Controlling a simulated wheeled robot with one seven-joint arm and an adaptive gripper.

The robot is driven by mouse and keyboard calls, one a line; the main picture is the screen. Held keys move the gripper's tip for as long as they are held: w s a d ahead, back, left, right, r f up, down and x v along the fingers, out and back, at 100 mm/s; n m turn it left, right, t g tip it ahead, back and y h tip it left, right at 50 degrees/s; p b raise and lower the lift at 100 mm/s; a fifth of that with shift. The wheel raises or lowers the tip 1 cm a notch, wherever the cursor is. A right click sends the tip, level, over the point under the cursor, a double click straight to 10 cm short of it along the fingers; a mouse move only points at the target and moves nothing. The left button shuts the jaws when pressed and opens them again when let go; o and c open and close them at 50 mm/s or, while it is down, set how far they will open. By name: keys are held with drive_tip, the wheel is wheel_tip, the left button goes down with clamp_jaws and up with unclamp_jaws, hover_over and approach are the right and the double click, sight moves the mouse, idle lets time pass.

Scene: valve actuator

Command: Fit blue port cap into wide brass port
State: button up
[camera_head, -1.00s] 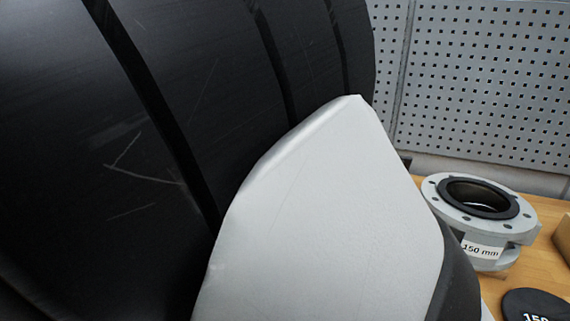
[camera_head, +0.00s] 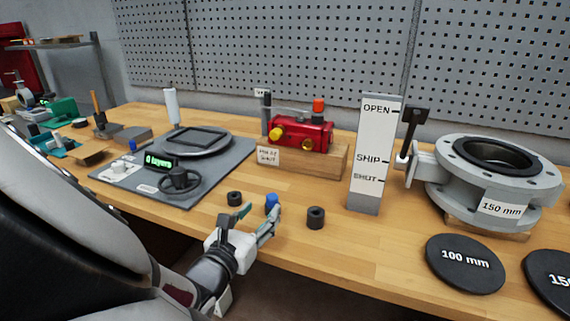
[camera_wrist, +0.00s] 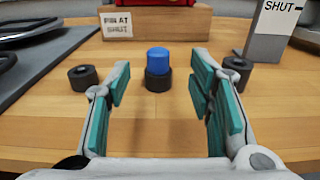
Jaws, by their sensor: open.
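The blue port cap (camera_head: 271,201) sits upright in a black ring-shaped holder on the wooden table. In the wrist view the cap (camera_wrist: 157,59) stands above its black holder (camera_wrist: 158,80), centred ahead of my gripper. My gripper (camera_head: 256,214) is open and empty, its teal-padded fingers pointing towards the cap, one on each side of its line in the wrist view. The red valve body (camera_head: 300,132) lies behind, on a wooden block.
Black holders stand left (camera_head: 234,198) and right (camera_head: 316,217) of the cap. A white OPEN/SHUT gauge post (camera_head: 370,160) and a grey flanged valve (camera_head: 480,190) stand to the right. A grey mat (camera_head: 225,165) with instruments lies left. The table's front middle is clear.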

sight(270, 201)
drive_tip(key=shift+f+b+x, duration=0.15)
drive_tip(key=shift+b+x, duration=0.7)
drive_tip(key=shift+x, duration=0.35)
drive_tip(key=shift+f+b+x, duration=0.15)
drive_tip(key=shift+b+x, duration=0.65)
drive_tip(key=shift+x, duration=0.35)
drive_tip(key=shift+w+r, duration=0.1)
drive_tip(key=shift+w, duration=0.4)
drive_tip(key=shift+c, duration=0.3)
drive_tip(key=c, duration=0.9)
